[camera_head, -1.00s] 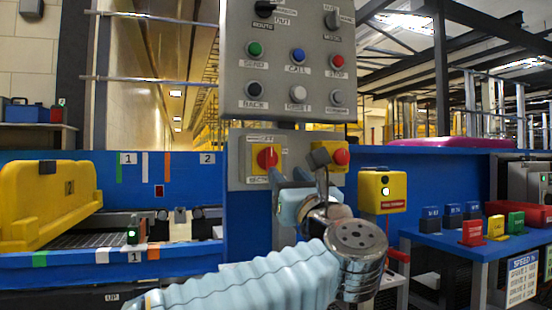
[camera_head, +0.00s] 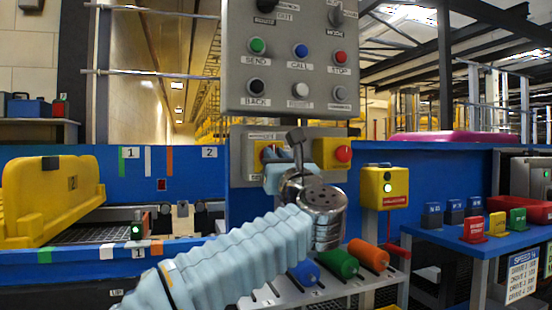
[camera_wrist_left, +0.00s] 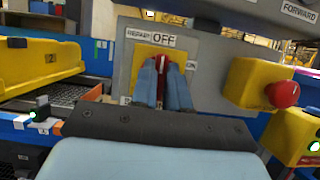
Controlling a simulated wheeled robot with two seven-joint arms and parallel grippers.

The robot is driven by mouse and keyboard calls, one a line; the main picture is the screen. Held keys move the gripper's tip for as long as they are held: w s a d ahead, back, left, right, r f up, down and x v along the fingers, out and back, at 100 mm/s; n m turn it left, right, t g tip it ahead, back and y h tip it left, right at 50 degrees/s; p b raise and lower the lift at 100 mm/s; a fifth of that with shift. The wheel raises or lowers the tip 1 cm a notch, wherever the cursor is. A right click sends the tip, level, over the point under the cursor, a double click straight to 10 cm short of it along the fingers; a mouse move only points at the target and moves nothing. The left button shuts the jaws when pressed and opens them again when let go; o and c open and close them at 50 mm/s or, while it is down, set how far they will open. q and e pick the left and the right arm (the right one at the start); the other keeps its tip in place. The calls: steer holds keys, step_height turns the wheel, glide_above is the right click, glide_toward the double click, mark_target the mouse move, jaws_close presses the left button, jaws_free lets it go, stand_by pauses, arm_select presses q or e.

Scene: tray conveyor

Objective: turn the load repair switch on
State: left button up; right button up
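The repair switch has a red handle (camera_wrist_left: 162,72) on a yellow plate (camera_wrist_left: 192,50), set in a grey panel (camera_wrist_left: 125,58). A label above it reads REPAIR OFF, and ON shows partly at its right. The handle stands about upright, toward OFF. My left gripper (camera_wrist_left: 164,85) has its two pale blue fingers on either side of the handle, apparently closed on it. In the head view my left gripper (camera_head: 279,178) covers most of the switch; part of its yellow plate (camera_head: 262,150) shows.
A yellow box with a red button (camera_head: 343,153) sits just right of the switch. The button panel (camera_head: 290,70) hangs above. A yellow box with a green lamp (camera_head: 384,187) is farther right. Coloured cylinders (camera_head: 338,263) lie on a low shelf below.

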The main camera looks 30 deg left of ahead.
arm_select(q)
jaws_close()
steer(key=shift+m+t+h, duration=0.3)
steer(key=shift+m, duration=0.1)
steer(key=shift+m+t+h+p, duration=0.15)
steer(key=shift+m+h+p, duration=1.25)
steer(key=shift+m+p, duration=2.1)
steer(key=shift+m+t+h+p, duration=0.2)
steer(key=shift+m+h+p, duration=1.2)
steer(key=shift+m+p, duration=2.05)
steer(key=shift+m+t+h+p, duration=0.15)
steer(key=shift+m+h+p, duration=1.25)
steer(key=shift+m+p, duration=2.05)
steer(key=shift+m+b, duration=0.5)
